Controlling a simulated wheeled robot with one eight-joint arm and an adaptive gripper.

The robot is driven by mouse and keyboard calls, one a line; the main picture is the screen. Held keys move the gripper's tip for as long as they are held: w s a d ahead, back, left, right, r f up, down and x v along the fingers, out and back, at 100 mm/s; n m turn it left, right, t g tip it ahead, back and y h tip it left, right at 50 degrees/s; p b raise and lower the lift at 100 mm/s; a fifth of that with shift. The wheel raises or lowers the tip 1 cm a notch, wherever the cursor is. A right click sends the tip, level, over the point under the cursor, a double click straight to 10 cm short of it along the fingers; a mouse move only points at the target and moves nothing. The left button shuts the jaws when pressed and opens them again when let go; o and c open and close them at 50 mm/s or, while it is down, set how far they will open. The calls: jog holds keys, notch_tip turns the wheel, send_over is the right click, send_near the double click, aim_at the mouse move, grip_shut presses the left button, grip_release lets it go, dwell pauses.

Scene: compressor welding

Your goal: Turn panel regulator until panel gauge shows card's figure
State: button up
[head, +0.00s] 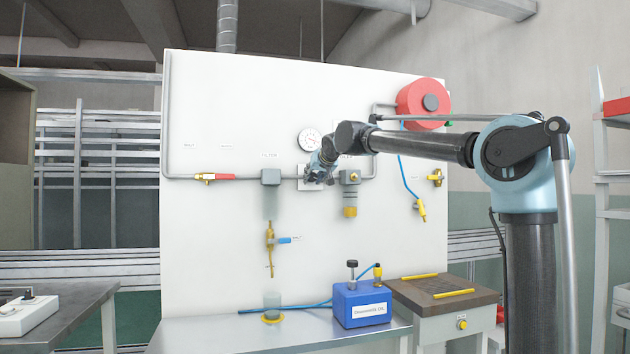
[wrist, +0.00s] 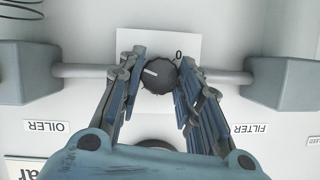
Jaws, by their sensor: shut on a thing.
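The panel regulator is a round black knob (wrist: 158,75) with a white pointer line on a white plate (wrist: 188,42). The wrist view is upside down, and the pointer aims left and slightly up there, away from a "0" mark. My gripper (wrist: 160,84) has its fingers closed on both sides of the knob. In the head view my gripper (head: 318,174) covers the knob. The round white panel gauge (head: 309,139) is just above; its reading is too small to tell. A white card (wrist: 28,169) with letters like "bar" is cut off, its figure hidden.
A grey pipe runs both ways from the regulator, to the filter block (head: 270,176) and the oiler (head: 349,178). A red-handled valve (head: 215,177) is farther left. A red hose reel (head: 424,102) hangs upper right. A blue box (head: 362,303) stands on the bench below.

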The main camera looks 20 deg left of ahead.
jog(key=n+t+h, duration=0.1)
jog(key=n, duration=0.1)
jog(key=shift+n+h, duration=0.4)
jog(key=shift+f+n+t+h, duration=0.1)
jog(key=shift+n+t+h, duration=0.55)
jog(key=shift+n, duration=0.75)
jog(key=o, duration=1.1)
jog(key=shift+c, duration=0.2)
jog(key=shift+a, duration=0.1)
jog(key=shift+s, duration=0.2)
jog(key=v, duration=1.1)
jog(key=shift+s, duration=0.25)
